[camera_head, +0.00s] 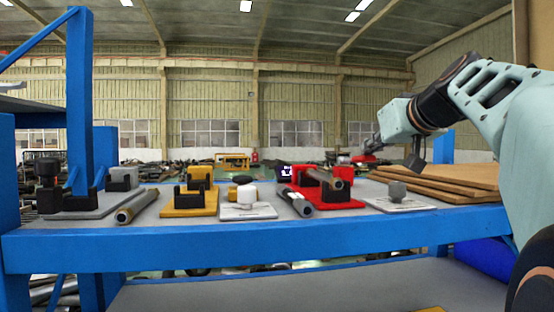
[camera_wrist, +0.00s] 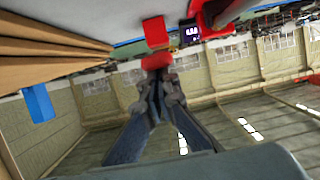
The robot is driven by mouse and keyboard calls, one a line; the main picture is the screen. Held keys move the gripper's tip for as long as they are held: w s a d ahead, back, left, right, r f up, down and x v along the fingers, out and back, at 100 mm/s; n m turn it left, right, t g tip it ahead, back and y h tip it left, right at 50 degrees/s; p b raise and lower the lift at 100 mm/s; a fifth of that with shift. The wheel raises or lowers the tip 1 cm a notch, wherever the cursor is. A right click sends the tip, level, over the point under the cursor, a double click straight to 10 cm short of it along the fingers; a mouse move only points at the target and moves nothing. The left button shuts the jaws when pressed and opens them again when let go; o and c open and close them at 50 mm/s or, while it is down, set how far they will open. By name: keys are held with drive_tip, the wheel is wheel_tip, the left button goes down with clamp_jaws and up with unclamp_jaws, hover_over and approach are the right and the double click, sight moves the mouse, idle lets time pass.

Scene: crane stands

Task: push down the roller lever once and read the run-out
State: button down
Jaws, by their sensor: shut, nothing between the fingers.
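The red stand (camera_head: 327,199) sits on the bench with a grey shaft (camera_head: 340,184) across it. A small dark display (camera_head: 286,171) with light marks is just behind it; in the wrist view the display (camera_wrist: 191,33) shows white digits too small to read surely. My gripper (camera_head: 374,146) is shut and empty, above the back of the bench, right of the red stand. In the wrist view my gripper (camera_wrist: 157,77) points at a small red piece (camera_wrist: 156,62), with a red block (camera_wrist: 155,32) beyond it. I cannot tell whether the fingers touch the red piece, or which part is the lever.
Brown boards (camera_head: 450,180) lie at the right, beneath my arm.

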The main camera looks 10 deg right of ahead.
drive_tip(key=shift+s+f+t+b, duration=0.2)
drive_tip(key=shift+f+t+b, duration=0.8)
drive_tip(key=shift+b, duration=2.1)
drive_tip(key=shift+f+b, duration=0.7)
drive_tip(key=shift+b, duration=0.3)
drive_tip(key=shift+f+g, duration=0.1)
drive_tip(key=shift+g, duration=0.2)
drive_tip(key=shift+f, duration=0.15)
wheel_tip(320, 180, up, 11)
drive_tip(key=shift+s, duration=0.15)
